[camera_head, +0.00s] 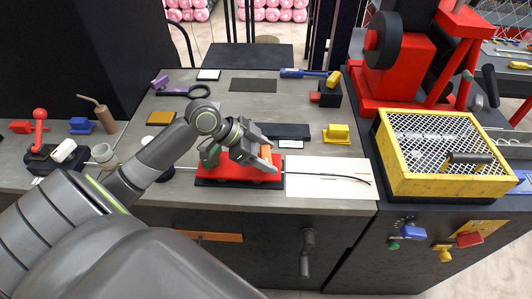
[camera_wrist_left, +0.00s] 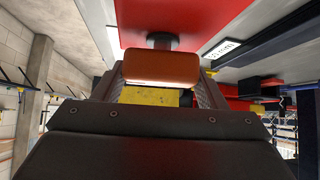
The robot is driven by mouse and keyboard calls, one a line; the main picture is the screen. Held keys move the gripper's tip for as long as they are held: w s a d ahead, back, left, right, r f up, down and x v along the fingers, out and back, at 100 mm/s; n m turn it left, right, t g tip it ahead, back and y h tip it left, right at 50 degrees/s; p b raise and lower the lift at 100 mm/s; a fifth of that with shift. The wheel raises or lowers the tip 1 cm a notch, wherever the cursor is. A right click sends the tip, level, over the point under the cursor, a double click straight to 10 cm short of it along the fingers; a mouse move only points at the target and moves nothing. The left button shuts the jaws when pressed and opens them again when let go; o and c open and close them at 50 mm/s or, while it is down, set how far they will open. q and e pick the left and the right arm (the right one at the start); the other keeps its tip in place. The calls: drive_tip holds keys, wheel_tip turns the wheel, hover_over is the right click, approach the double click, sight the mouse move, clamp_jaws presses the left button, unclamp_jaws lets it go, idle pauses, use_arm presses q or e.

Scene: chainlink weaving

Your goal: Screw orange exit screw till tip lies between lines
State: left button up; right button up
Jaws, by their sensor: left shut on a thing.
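The orange exit screw (camera_wrist_left: 162,67) sits between the jaws of my left gripper (camera_wrist_left: 160,92) in the left wrist view, its dark shaft leading to the red block (camera_wrist_left: 210,20). In the head view my left gripper (camera_head: 262,158) is over the right end of the red block (camera_head: 232,180), shut on the orange screw (camera_head: 267,152). A thin wire (camera_head: 335,177) leaves the block to the right and curves down across a white card (camera_head: 310,205); its dark tip is near the card's right edge. My right gripper is out of view.
A yellow mesh-covered box (camera_head: 385,165) stands to the right of the card. A yellow block (camera_head: 338,134) and a black bar (camera_head: 285,131) lie behind the gripper. A red machine (camera_head: 400,60) stands at back right. The bench's front edge is close below the card.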

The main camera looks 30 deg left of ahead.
use_arm(q)
drive_tip(key=shift+f+m+b, duration=0.15)
drive_tip(key=shift+m+b, duration=0.15)
drive_tip(key=shift+b, duration=0.05)
drive_tip(key=m+g+h+b, duration=0.1)
drive_tip(key=m+g+b, duration=0.1)
drive_tip(key=m, duration=0.1)
drive_tip(key=shift+w+f+h+b, duration=0.1)
drive_tip(key=shift+h+b, duration=0.2)
drive_tip(key=shift+b, duration=0.05)
drive_tip(key=shift+r+m+g+b, duration=0.25)
drive_tip(key=shift+m+g+b, duration=0.25)
drive_tip(key=shift+m+g, duration=0.5)
drive_tip(key=o, duration=1)
drive_tip(key=shift+a, duration=0.1)
